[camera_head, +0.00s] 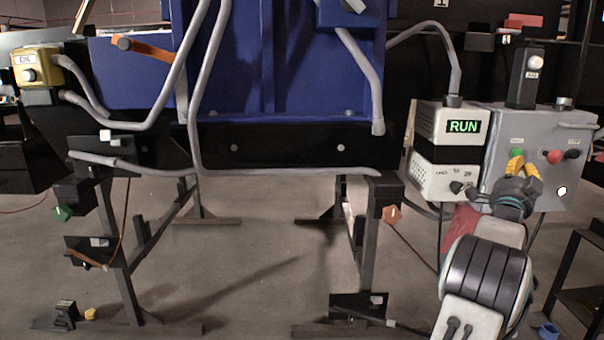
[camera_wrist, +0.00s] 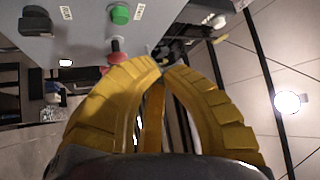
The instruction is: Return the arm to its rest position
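My gripper (camera_head: 526,164) has yellow fingers and is at the right of the head view, raised in front of the grey control box (camera_head: 562,191). In the wrist view, the ribbed yellow fingers of my gripper (camera_wrist: 161,66) arch together and their tips meet or nearly meet. I see nothing held between them. My arm reaches up from the lower right of the head view. In the wrist view, a red knob (camera_wrist: 117,54) and a green button (camera_wrist: 120,14) on the box lie just beyond the fingertips; contact cannot be told.
A white unit with a green RUN display (camera_head: 463,127) stands left of the control box. The blue conveyor housing (camera_head: 280,60) and grey cables fill the upper middle. Metal legs stand below it. A dark stand (camera_head: 575,298) is at the lower right. Open floor (camera_head: 250,270) lies between the legs.

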